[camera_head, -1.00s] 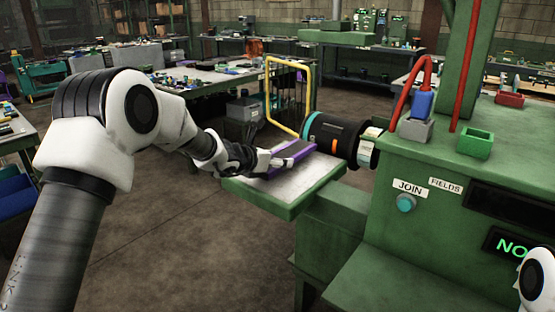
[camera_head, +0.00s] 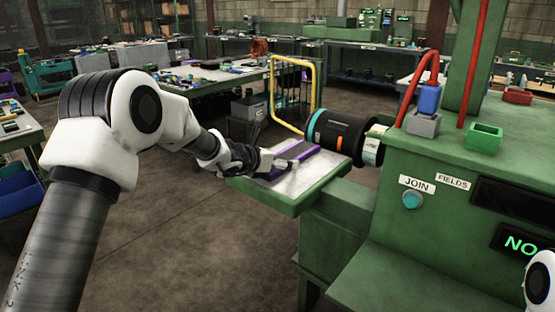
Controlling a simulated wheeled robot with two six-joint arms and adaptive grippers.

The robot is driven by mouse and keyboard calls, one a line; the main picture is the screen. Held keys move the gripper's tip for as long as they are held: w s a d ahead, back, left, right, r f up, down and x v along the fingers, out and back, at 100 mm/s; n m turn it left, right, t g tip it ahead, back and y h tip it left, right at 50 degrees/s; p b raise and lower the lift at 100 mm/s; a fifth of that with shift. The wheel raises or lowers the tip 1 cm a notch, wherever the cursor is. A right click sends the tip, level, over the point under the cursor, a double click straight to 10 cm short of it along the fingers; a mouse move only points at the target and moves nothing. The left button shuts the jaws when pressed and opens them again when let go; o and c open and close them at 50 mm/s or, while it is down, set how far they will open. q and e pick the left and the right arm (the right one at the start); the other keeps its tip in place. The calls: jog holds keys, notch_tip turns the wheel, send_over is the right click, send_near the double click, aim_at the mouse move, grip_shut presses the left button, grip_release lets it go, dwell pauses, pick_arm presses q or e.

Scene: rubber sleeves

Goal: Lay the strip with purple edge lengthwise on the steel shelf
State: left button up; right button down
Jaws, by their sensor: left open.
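The strip with purple edge (camera_head: 308,153) lies on the steel shelf (camera_head: 300,184), a pale metal top with a green rim in front of the green machine. It runs slantwise along the shelf's far side, near the black cylinder. My left gripper (camera_head: 287,164) is open at the strip's near left end, low over the shelf. Its dark fingers hide part of that end, and I cannot tell whether they touch it. My right gripper is out of view; only a white part of my right arm shows at the lower right.
A black cylinder (camera_head: 338,133) with teal and orange bands sticks out of the green machine (camera_head: 440,230) just behind the shelf. A yellow tube frame (camera_head: 273,95) stands behind it. The shelf's front part is bare, and open floor lies to its left.

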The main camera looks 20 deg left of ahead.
pick_arm(q)
jog(key=v, duration=1.2)
jog(key=s+d+f+m+g+y+p, duration=0.1)
jog(key=s+f+m+g, duration=0.25)
jog(key=f, duration=0.45)
jog(key=s+d+f+m+g, duration=0.25)
jog(key=s+f, duration=0.25)
jog(key=f, duration=0.4)
jog(key=s+a+f+m+g+y+p, duration=0.25)
jog(key=s+f+m+g, duration=0.35)
jog(key=s+f, duration=0.7)
jog(key=s+d+f+m, duration=0.1)
jog(key=s+f+m, duration=0.2)
jog(key=s+m, duration=0.3)
jog(key=s+d+f+m+p, duration=0.1)
jog(key=s+f+m, duration=0.2)
jog(key=s+m, duration=0.4)
jog(key=s+d+f+m+y, duration=0.1)
jog(key=s+f+m, duration=0.1)
jog(key=s+m, duration=0.4)
jog(key=shift+s+d+f+m+g, duration=0.2)
jog(key=shift+s+f+m+g, duration=0.15)
jog(key=shift+s, duration=0.35)
